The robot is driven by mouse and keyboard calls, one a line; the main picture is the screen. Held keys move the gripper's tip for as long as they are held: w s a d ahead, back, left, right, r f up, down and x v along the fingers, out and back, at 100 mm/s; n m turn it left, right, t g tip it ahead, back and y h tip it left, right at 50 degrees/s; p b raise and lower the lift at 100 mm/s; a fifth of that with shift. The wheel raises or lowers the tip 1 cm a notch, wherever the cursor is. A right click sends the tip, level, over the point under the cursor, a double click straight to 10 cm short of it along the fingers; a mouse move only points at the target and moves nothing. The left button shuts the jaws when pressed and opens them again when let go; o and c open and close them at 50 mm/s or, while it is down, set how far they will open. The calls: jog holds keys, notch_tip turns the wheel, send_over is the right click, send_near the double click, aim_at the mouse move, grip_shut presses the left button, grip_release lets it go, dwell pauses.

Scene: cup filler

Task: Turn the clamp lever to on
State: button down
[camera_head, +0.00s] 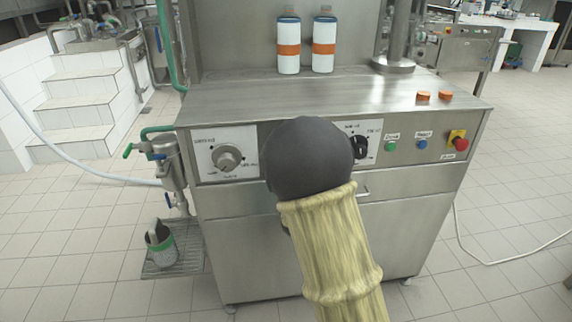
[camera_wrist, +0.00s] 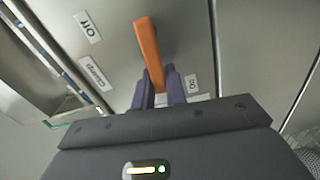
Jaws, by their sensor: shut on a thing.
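The clamp lever (camera_wrist: 147,42) is an orange bar on a grey metal panel in the wrist view. Its far end leans toward the upper left, and its near part lies between my fingers. My gripper (camera_wrist: 160,76) has two dark purple fingers shut on this near part. An "Off" label (camera_wrist: 87,26) is to the upper left of the lever, a "Clamp" label (camera_wrist: 96,73) to its left, and an "On" label (camera_wrist: 192,83) to its right, beside the right finger. In the head view my arm hides the gripper, and I cannot see the lever.
The steel machine (camera_head: 320,100) stands ahead with a dial (camera_head: 226,157), a black selector (camera_head: 361,147), buttons and a red emergency stop (camera_head: 460,143). Two bottles (camera_head: 288,45) stand on top.

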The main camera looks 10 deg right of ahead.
jog(key=shift+f+n, duration=0.25)
jog(key=shift+n, duration=0.45)
jog(key=c, duration=1.4)
grip_release()
jog(key=shift+c, duration=0.2)
jog(key=s+b, duration=1.4)
jog(key=s, duration=0.3)
jog(key=shift+s+b, duration=0.2)
jog(key=shift+b, duration=0.1)
jog(key=shift+f, duration=0.1)
